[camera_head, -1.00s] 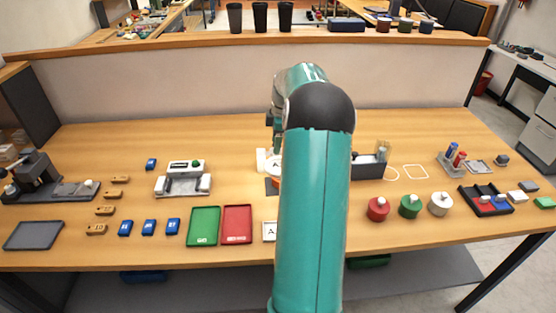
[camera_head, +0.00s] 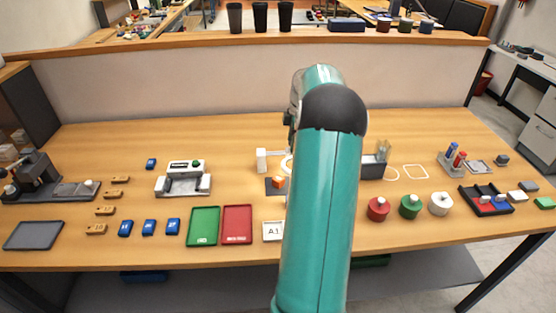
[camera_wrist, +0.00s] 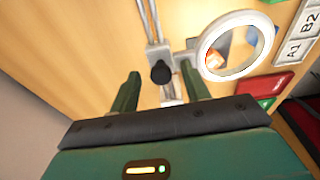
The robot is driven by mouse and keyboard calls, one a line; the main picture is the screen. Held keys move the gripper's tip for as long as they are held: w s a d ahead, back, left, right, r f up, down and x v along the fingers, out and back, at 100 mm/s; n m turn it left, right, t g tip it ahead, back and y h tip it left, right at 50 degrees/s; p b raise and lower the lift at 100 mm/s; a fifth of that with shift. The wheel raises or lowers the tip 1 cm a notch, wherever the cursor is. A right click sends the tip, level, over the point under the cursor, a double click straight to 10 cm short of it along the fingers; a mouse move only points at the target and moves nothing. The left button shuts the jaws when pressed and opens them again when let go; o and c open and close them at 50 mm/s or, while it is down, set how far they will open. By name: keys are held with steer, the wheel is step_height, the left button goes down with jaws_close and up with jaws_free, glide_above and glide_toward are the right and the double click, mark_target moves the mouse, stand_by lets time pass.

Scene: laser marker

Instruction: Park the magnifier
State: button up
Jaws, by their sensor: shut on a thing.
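The magnifier is a white ring lens (camera_wrist: 205,55) on a jointed metal arm with a black knob (camera_wrist: 160,74). In the head view, its ring (camera_head: 286,164) shows partly left of my arm, beside a white post (camera_head: 262,160). In the wrist view, my gripper (camera_wrist: 160,80) has one green finger on each side of the magnifier's arm near the knob and is shut on it. The exact contact is hard to see. An orange block (camera_head: 279,182) sits on a dark plate (camera_head: 269,188) in front of the ring. My arm hides my gripper in the head view.
A green tray (camera_head: 203,227), a red tray (camera_head: 237,226) and an A1 label plate (camera_head: 272,231) lie at the front. A white device (camera_head: 183,180) stands left. A grey bin (camera_head: 371,168) and several round knobbed pieces (camera_head: 410,207) are right.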

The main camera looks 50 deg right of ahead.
steer(key=shift+s+d+f, duration=0.35)
steer(key=shift+s+d, duration=0.25)
steer(key=shift+s, duration=0.15)
steer(key=shift+s+d+f, duration=0.3)
steer(key=shift+s+d, duration=0.3)
steer(key=shift+s, duration=0.2)
steer(key=shift+s+d+f, duration=0.35)
steer(key=shift+s+d, duration=0.25)
steer(key=shift+s, duration=0.15)
steer(key=o, duration=0.3)
steer(key=shift+w, duration=0.1)
step_height(320, 180, up, 8)
steer(key=shift+f, duration=0.25)
